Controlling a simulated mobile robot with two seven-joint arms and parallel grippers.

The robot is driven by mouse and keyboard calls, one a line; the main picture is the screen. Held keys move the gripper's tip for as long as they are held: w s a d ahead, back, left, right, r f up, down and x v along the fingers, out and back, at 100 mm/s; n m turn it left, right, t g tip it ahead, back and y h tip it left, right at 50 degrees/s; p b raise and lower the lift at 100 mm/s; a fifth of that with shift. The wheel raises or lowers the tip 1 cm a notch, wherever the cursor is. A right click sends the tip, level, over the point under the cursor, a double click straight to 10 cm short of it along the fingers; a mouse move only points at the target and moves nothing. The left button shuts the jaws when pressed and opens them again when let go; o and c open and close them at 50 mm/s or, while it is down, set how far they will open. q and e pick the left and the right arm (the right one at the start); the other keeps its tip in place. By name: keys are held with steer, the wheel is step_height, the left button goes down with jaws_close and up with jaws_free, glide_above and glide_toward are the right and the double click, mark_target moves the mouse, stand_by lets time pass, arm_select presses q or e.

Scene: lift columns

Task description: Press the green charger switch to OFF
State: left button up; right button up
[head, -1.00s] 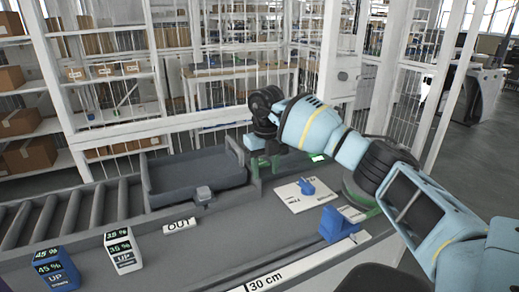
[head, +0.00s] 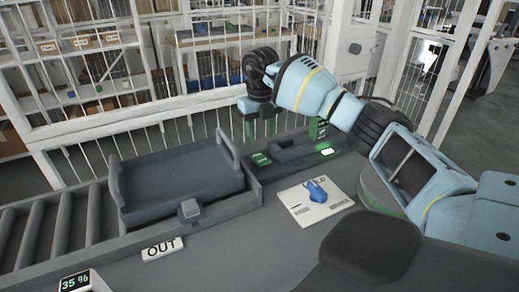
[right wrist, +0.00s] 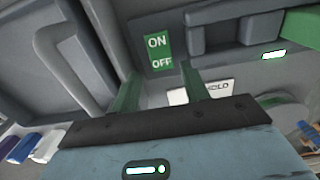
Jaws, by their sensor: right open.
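The green charger switch (head: 261,159) is a small plate at the right end of the dark tray dock. In the right wrist view it (right wrist: 158,52) reads ON above OFF; which side is pressed in, I cannot tell. My right gripper (head: 261,128) is open and empty, with green fingers pointing down, and appears above and behind the switch in the head view. In the right wrist view its fingertips (right wrist: 160,78) straddle the line of the switch, apart from it. My left gripper is out of view.
A dark grey tray (head: 180,185) sits left of the switch beside rollers (head: 60,225). An OUT label (head: 163,249) is in front.

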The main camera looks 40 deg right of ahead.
mark_target(260, 158)
steer(key=shift+s+a+f, duration=0.1)
steer(key=shift+s+f, duration=0.05)
step_height(260, 158, down, 6)
steer(key=shift+r, duration=0.15)
steer(key=shift+f, duration=0.85)
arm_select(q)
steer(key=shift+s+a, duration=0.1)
